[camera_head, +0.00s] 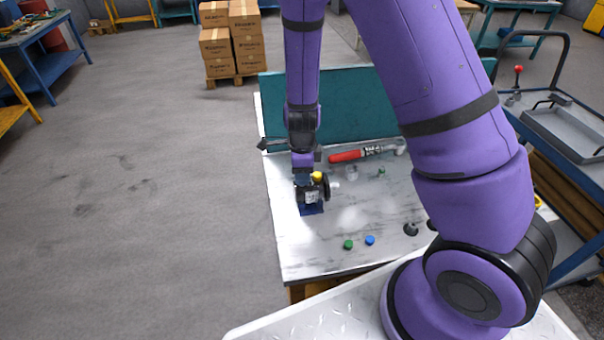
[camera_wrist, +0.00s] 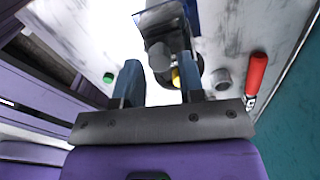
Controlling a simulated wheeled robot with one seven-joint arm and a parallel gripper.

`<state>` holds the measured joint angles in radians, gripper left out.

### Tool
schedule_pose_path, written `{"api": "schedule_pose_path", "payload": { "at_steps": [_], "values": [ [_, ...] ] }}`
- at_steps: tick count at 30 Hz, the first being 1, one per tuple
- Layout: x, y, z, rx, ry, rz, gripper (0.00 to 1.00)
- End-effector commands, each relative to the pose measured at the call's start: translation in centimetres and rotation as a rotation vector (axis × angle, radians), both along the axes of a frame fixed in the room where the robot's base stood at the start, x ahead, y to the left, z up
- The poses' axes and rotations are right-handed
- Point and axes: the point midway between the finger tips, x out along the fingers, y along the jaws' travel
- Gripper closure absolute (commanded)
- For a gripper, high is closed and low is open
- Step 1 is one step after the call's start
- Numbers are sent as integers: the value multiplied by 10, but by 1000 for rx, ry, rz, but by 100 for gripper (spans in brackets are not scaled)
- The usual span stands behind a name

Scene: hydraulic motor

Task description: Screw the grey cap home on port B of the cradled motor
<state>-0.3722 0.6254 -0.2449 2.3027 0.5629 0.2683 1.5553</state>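The dark motor (camera_head: 310,196) sits in a blue cradle (camera_head: 313,209) near the table's left edge; it also shows in the wrist view (camera_wrist: 176,37). A yellow cap (camera_head: 317,176) is on its upper side, seen partly behind a finger in the wrist view (camera_wrist: 176,78). A round grey piece, seemingly the grey cap (camera_wrist: 160,58), is at the motor, between my fingertips in the picture. My gripper (camera_wrist: 160,72) points down over the motor, fingers apart. I see no clear contact between the fingers and the grey piece. The port letters are not readable.
A red-handled tool (camera_head: 347,156) lies behind the motor. A grey cylinder (camera_wrist: 222,79) stands between them. A green cap (camera_head: 348,244), a blue cap (camera_head: 370,240) and a dark piece (camera_head: 410,229) lie near the front. A teal panel (camera_head: 345,103) closes the table's back.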

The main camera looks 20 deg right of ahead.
Motion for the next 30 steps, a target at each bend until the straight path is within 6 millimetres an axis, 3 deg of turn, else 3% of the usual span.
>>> {"api": "schedule_pose_path", "payload": {
  "at_steps": [5,21,30],
  "values": [
    [0,0,1,1,0,60,64],
    [0,1,2,2,-1,852,64],
    [0,1,1,1,-1,904,64]
  ]
}}
